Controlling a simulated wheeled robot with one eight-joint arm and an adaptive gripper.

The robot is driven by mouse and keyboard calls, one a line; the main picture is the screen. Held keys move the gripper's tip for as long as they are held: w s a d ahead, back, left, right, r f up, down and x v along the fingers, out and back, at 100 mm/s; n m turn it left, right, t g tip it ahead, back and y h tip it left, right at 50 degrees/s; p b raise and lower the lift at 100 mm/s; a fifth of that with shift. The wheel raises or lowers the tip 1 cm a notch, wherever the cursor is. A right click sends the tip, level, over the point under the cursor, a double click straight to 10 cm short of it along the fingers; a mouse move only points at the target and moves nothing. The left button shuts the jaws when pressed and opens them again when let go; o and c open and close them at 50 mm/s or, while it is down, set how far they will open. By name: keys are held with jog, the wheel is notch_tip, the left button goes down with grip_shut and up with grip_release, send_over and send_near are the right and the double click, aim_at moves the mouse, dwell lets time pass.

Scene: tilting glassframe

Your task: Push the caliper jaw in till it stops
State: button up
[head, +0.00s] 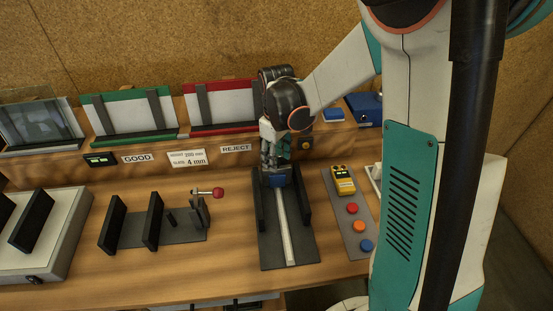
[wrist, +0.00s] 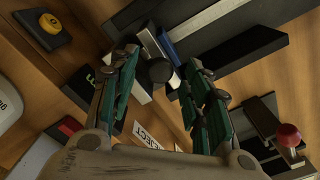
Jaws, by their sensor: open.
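The caliper is a dark base (head: 292,253) with a pale metal rail (head: 286,229) down its middle and dark upright walls on both sides. Its blue sliding jaw (head: 278,181) is at the far part of the rail, partly covered by my gripper (head: 272,163). In the wrist view my gripper (wrist: 162,60) is open, its two green-and-dark fingers spread apart. A dark round knob (wrist: 160,71) shows between the fingers, with a blue edge (wrist: 168,47) and the pale rail (wrist: 149,43) beyond it. I cannot tell whether a finger touches the jaw.
Right of the caliper is a grey panel with a yellow device (head: 343,180) and red, orange and blue buttons. To the left is a clamp with a red knob (head: 218,192). Behind stand the green rack (head: 128,115) and red rack (head: 220,105).

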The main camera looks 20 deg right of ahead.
jog(key=shift+f, duration=0.3)
jog(key=c, duration=0.9)
jog(key=shift+w+d, duration=0.25)
jog(key=shift+w, duration=1)
jog(key=o, duration=0.9)
notch_tip(320, 180, up, 12)
